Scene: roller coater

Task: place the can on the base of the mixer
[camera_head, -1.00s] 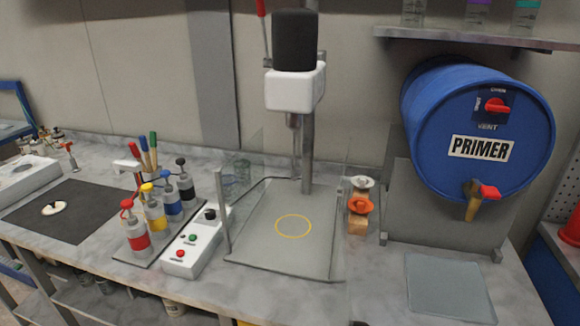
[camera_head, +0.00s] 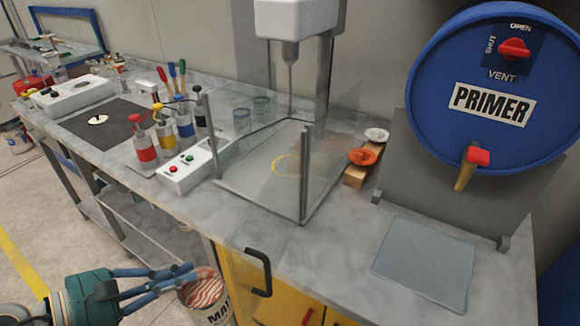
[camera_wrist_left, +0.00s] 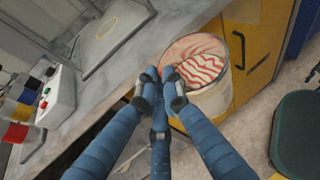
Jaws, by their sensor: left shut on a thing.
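The can (camera_head: 217,314) is open-topped, with red and white streaked contents and a partly visible dark label. It shows at the lower edge of the head view, in front of the bench and below its top. My left gripper (camera_head: 190,276) is shut at the near side of its rim. In the left wrist view the fingers (camera_wrist_left: 163,82) close on the edge of the can (camera_wrist_left: 212,100). The mixer base (camera_head: 245,186) is a flat plate on the bench with a yellow ring, under the mixer head (camera_head: 290,20). My right gripper is out of view.
Clear guard panels with a metal post (camera_head: 306,170) stand around the base. A control box (camera_head: 185,172) and several colored bottles stand left. An orange-topped item (camera_head: 362,157) and the blue primer drum (camera_head: 500,100) are right. A black door handle (camera_head: 260,270) sticks out below the bench edge.

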